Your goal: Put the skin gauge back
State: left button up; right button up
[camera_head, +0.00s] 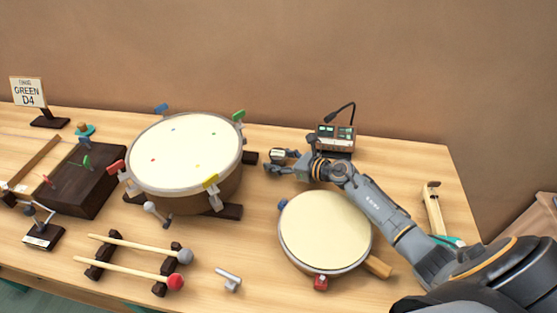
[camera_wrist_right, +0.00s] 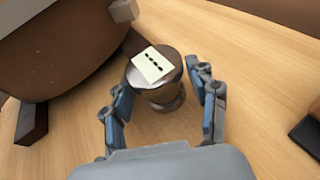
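A small metal cylinder with a white dotted label on top (camera_wrist_right: 158,72) stands on the table in the right wrist view. It is probably the skin gauge, but no readable name confirms this. In the head view it shows as a small pale-and-dark piece (camera_head: 279,154) behind the gap between the two drums. My right gripper (camera_head: 270,161) is low beside it. In the wrist view my right gripper (camera_wrist_right: 160,90) is open, with one finger on each side of the cylinder. Whether either finger touches it cannot be told. My left gripper is out of view.
The large drum (camera_head: 186,150) is left of my right gripper; the cream drum (camera_head: 325,230) lies below my forearm. A box with a gooseneck (camera_head: 335,137) stands just right of the gripper. Mallets (camera_head: 130,277) and a labelled black stand (camera_head: 43,237) are front left.

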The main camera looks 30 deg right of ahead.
jog(key=shift+r, duration=0.2)
jog(key=shift+s+d, duration=0.2)
jog(key=shift+s, duration=0.1)
jog(key=v, duration=1.1)
jog(key=shift+s+d+r, duration=0.1)
